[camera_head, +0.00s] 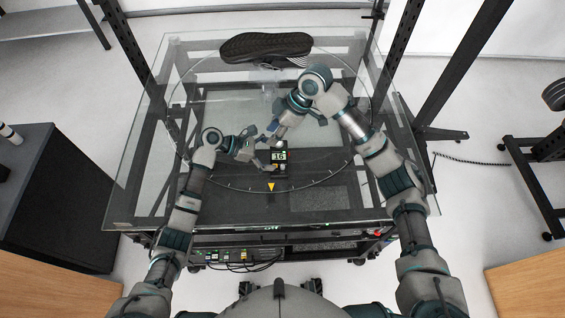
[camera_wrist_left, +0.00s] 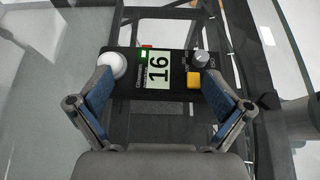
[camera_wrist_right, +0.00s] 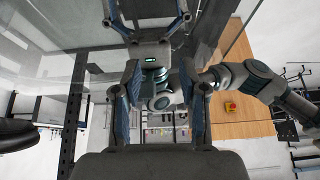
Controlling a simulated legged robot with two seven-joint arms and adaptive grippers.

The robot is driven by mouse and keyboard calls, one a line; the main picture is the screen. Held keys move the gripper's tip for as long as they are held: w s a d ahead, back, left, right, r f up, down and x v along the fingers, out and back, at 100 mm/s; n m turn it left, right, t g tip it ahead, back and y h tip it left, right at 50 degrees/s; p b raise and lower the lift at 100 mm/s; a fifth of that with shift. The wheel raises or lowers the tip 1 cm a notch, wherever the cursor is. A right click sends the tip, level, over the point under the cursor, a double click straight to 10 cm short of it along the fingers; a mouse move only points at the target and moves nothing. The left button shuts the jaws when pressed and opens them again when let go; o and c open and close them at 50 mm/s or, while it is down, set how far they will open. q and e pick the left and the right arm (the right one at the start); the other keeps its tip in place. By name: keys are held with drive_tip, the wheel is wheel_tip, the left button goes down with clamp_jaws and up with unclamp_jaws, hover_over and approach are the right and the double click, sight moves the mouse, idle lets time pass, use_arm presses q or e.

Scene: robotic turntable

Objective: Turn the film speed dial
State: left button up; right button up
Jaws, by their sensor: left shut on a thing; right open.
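The light meter, a small black device (camera_wrist_left: 177,97) with a lit display reading 16, sits between the fingers of my left gripper (camera_wrist_left: 158,98). It has a white dome (camera_wrist_left: 112,64) on the left and an orange button (camera_wrist_left: 194,81). The grey film speed dial (camera_wrist_left: 202,59), beside an ISO mark, is clear of the fingers. In the head view my left gripper (camera_head: 262,149) is shut on the meter (camera_head: 279,157) above the glass. My right gripper (camera_wrist_right: 161,100) is open and empty. In the head view it (camera_head: 279,131) is just beyond the meter; contact cannot be told.
The glass turntable table (camera_head: 130,205) lies under both arms. A dark shoe sole (camera_head: 265,46) lies at its far side. A yellow triangle (camera_head: 271,187) marks the near rim. Dark frame posts (camera_head: 401,40) rise at the sides. Both grippers are close together.

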sight(283, 167)
drive_tip(key=s+f+h, duration=0.1)
drive_tip(key=f+h, duration=0.1)
drive_tip(key=f, duration=0.2)
drive_tip(key=d+f+n+h, duration=0.1)
drive_tip(key=f, duration=0.3)
drive_tip(key=s+d+f+h, duration=0.1)
drive_tip(key=f+h, duration=0.1)
drive_tip(key=f, duration=0.3)
drive_tip(key=shift+s+d+f+n+h, duration=0.1)
drive_tip(key=shift+s+d+n+h, duration=0.15)
drive_tip(key=shift+s+n+h, duration=0.05)
clamp_jaws()
